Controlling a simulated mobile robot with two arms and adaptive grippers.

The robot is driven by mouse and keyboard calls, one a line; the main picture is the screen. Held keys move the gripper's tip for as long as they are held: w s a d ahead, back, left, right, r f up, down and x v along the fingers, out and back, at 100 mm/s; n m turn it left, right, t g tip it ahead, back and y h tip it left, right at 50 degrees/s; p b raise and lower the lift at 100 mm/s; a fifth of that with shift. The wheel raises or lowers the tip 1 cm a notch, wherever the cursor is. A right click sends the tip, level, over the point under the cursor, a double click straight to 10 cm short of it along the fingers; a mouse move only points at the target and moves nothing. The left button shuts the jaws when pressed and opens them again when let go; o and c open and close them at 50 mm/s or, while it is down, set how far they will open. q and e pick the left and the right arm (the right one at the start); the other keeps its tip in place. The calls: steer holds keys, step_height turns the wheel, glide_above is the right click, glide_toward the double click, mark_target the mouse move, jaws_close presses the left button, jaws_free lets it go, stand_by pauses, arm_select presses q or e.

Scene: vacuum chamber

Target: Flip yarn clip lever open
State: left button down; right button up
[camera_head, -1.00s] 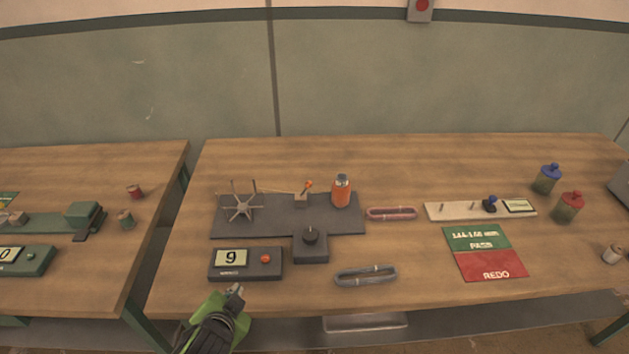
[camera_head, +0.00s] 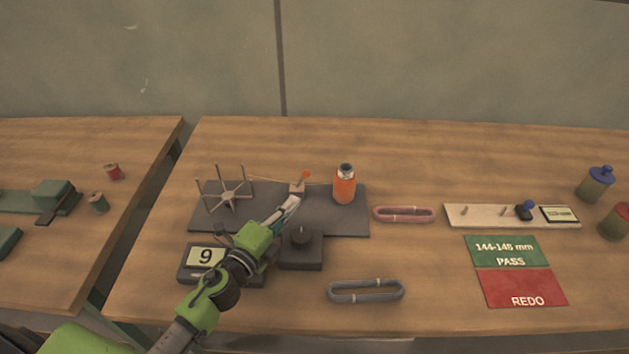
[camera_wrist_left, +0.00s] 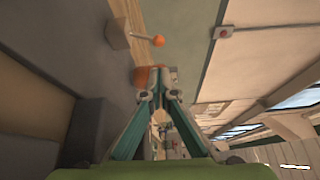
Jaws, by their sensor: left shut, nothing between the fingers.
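The yarn clip is a small tan block (camera_head: 297,189) on the dark winder base (camera_head: 345,224), with an orange-tipped lever (camera_head: 305,175) standing up and leaning slightly right. In the left wrist view the clip block (camera_wrist_left: 117,32) and its orange lever ball (camera_wrist_left: 158,41) show at the upper left, clear of the fingers. My left gripper (camera_head: 294,203) is shut and empty, just in front of and below the clip, apart from the lever. Its fingertips (camera_wrist_left: 157,72) show in the left wrist view. My right gripper is not in view.
The orange yarn cone (camera_head: 344,188) stands right of the clip, and the spoked winder (camera_head: 229,196) stands left. The counter box (camera_head: 206,257) reads 9. Pink (camera_head: 404,214) and grey (camera_head: 365,291) skeins lie nearby.

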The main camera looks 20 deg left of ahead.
mark_target(302, 180)
arm_select(q)
steer(key=shift+w+d, duration=0.1)
steer(key=shift+w, duration=0.2)
steer(key=shift+p+x, duration=0.4)
steer(key=shift+x, duration=0.7)
steer(key=x, duration=0.5)
steer(key=shift+w, duration=0.35)
steer(key=shift+x, duration=0.8)
steer(key=shift+f, duration=0.1)
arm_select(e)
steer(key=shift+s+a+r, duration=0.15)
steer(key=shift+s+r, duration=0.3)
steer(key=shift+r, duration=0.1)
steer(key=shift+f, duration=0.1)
